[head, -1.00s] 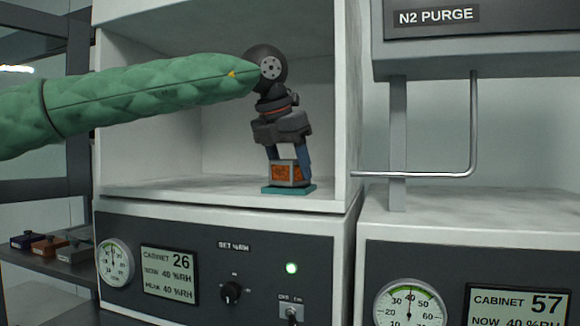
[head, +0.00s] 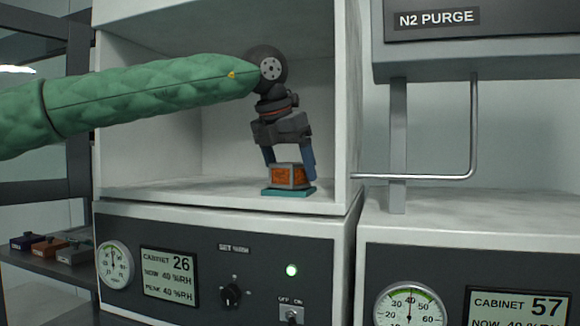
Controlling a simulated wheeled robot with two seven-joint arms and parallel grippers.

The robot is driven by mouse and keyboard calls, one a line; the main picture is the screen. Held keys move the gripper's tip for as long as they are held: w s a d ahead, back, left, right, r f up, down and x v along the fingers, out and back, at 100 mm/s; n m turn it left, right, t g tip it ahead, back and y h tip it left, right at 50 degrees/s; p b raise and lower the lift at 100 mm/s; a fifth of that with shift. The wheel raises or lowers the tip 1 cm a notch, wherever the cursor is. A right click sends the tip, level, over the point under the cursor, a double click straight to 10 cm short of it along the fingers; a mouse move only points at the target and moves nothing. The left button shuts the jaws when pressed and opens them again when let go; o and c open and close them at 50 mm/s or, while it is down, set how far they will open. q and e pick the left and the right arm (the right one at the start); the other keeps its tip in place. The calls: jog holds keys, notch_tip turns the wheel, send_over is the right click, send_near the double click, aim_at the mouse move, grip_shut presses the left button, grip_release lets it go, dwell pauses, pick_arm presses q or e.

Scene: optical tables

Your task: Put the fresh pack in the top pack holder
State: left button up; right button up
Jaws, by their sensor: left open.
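A pack (head: 288,176) with an orange front panel and grey edges sits on a teal base (head: 290,191), on the floor of the open cabinet compartment near its right wall. The base appears to be the pack holder. My left gripper (head: 290,170) points down over the pack with its blue fingers on either side. It is open, with a small gap visible beside the pack. The pack's rear side is hidden. My right gripper is out of view.
The cabinet's right wall (head: 346,120) stands close beside the gripper. A metal bar handle (head: 473,125) lies farther right. Dark blue (head: 24,243), orange-brown (head: 49,247) and grey blocks (head: 75,254) sit on a shelf at left. The compartment's left part is clear.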

pick_arm(q)
jog(key=shift+r, duration=0.3)
jog(key=shift+s+a+r+b, duration=0.1)
jog(key=shift+s+r+b, duration=0.05)
jog(key=shift+r+b, duration=0.15)
jog(key=shift+s+a+r+b, duration=0.1)
jog(key=shift+r+b, duration=0.05)
jog(key=shift+r, duration=0.2)
jog(key=shift+s+a+r+b, duration=0.15)
jog(key=shift+r+b, duration=0.15)
jog(key=shift+r, duration=0.25)
jog(key=b+v, duration=0.1)
jog(key=v, duration=0.2)
jog(key=shift+s+r, duration=0.15)
jog(key=shift+r, duration=0.15)
jog(key=shift+s+a+r+b, duration=0.1)
jog(key=shift+a+r+b, duration=0.1)
jog(key=shift+r+b, duration=0.2)
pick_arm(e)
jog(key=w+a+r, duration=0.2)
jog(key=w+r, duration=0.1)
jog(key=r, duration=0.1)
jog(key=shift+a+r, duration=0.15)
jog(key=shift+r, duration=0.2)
